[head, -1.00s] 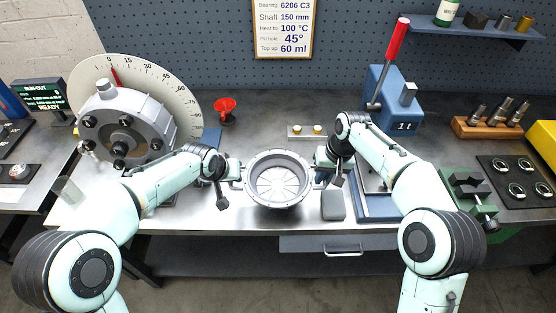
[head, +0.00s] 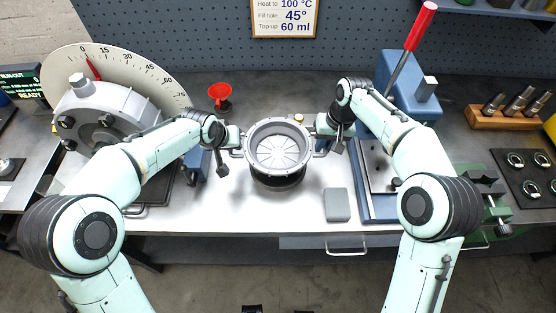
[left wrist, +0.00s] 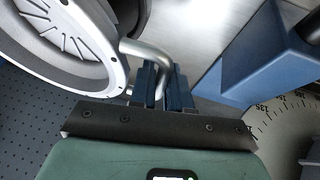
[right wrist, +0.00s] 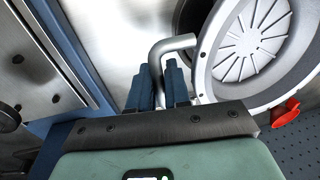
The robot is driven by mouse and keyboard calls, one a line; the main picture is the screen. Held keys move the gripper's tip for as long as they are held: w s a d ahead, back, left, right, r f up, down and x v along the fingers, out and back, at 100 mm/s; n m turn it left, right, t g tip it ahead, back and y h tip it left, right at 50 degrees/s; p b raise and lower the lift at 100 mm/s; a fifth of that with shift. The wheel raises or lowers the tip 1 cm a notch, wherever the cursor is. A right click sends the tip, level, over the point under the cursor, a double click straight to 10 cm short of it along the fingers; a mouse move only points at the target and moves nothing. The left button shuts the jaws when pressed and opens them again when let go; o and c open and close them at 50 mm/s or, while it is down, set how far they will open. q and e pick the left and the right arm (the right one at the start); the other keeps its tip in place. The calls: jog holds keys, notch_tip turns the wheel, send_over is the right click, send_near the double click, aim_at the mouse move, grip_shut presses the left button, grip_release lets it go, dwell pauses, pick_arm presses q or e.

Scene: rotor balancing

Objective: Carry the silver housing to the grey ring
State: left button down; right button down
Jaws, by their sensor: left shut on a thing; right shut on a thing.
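The silver housing (head: 280,150) is a round, open pan with a ribbed floor and a bent bar handle on each side. It is at the middle of the bench in the head view, apparently raised above the top. My left gripper (head: 238,144) is shut on its left handle, seen close in the left wrist view (left wrist: 150,58). My right gripper (head: 320,146) is shut on its right handle, seen close in the right wrist view (right wrist: 170,45). A dark round form shows under the housing; I cannot tell whether it is the grey ring.
A large dial with a grey rotor hub (head: 100,112) stands at the left. A red funnel (head: 219,95) is behind the housing. A blue press (head: 405,85) stands at the right. A grey block (head: 337,205) lies near the front edge, with bare bench left of it.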

pick_arm(q)
jog(key=shift+s+d+r, duration=0.1)
jog(key=shift+r, duration=0.05)
pick_arm(e)
jog(key=shift+s+r, duration=0.1)
